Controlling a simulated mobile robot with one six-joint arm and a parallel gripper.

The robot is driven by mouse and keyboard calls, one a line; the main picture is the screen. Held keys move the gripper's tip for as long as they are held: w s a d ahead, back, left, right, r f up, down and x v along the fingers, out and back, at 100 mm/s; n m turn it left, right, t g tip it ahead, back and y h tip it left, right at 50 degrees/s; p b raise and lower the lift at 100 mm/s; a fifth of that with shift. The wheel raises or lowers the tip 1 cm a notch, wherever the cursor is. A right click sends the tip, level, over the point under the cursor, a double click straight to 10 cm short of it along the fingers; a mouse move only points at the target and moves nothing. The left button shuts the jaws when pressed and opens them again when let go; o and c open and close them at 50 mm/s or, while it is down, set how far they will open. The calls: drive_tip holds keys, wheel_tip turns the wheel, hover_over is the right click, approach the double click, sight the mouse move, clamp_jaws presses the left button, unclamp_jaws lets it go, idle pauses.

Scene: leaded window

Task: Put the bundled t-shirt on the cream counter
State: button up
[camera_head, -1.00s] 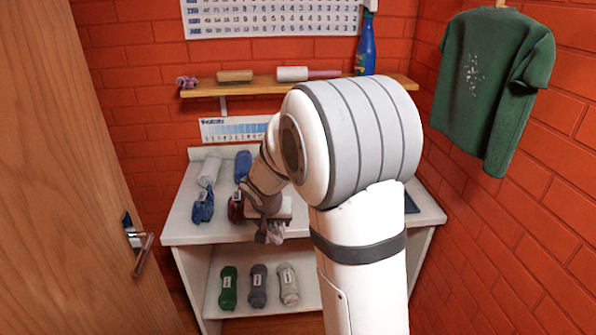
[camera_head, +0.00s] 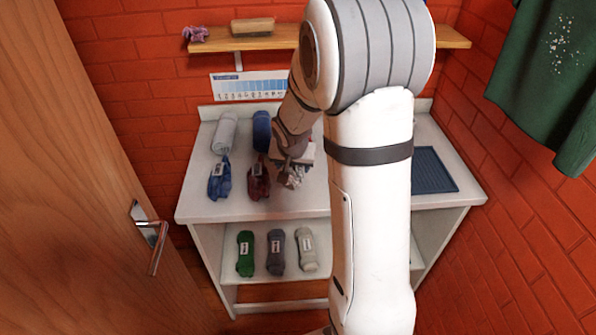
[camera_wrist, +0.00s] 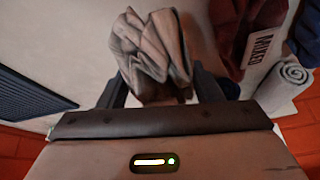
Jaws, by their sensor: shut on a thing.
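The bundled t-shirt (camera_wrist: 152,45) is a crumpled grey-brown cloth between the two fingers of my gripper (camera_wrist: 160,90) in the wrist view. My gripper is shut on it. In the head view my gripper (camera_head: 292,172) is over the front middle of the cream counter (camera_head: 215,210), just right of a dark red bundle (camera_head: 258,182). The bundle in my gripper is small there and partly covered by my wrist. I cannot tell whether it touches the counter top.
A blue bundle (camera_head: 220,183), a pale roll (camera_head: 226,132) and a blue roll (camera_head: 262,130) lie at the counter's left. A dark blue mat (camera_head: 432,171) lies at its right. Several labelled bundles sit on the shelf below (camera_head: 275,250). A wooden door (camera_head: 85,180) stands at left.

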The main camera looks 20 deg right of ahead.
sight(293, 174)
drive_tip(key=shift+f+b, duration=0.35)
drive_tip(key=shift+f, duration=1.5)
drive_tip(key=shift+f, duration=0.2)
drive_tip(key=o, duration=1.3)
drive_tip(key=shift+s, duration=0.1)
drive_tip(key=shift+o, duration=0.2)
drive_tip(key=shift+s+r, duration=0.1)
drive_tip(key=shift+r, duration=0.4)
drive_tip(key=v, duration=1.1)
drive_tip(key=shift+s+r+p, duration=0.15)
drive_tip(key=shift+s+p, duration=0.1)
drive_tip(key=shift+p, duration=0.1)
drive_tip(key=s+a+r+n+y, duration=0.1)
drive_tip(key=s+a+r+n, duration=0.1)
drive_tip(key=s, duration=0.8)
drive_tip(key=s+a+r+n+g, duration=0.1)
drive_tip(key=s+a+r+n, duration=0.2)
drive_tip(key=s, duration=0.8)
drive_tip(key=shift+r+n+g+y, duration=0.3)
drive_tip(key=shift+r+y, duration=0.1)
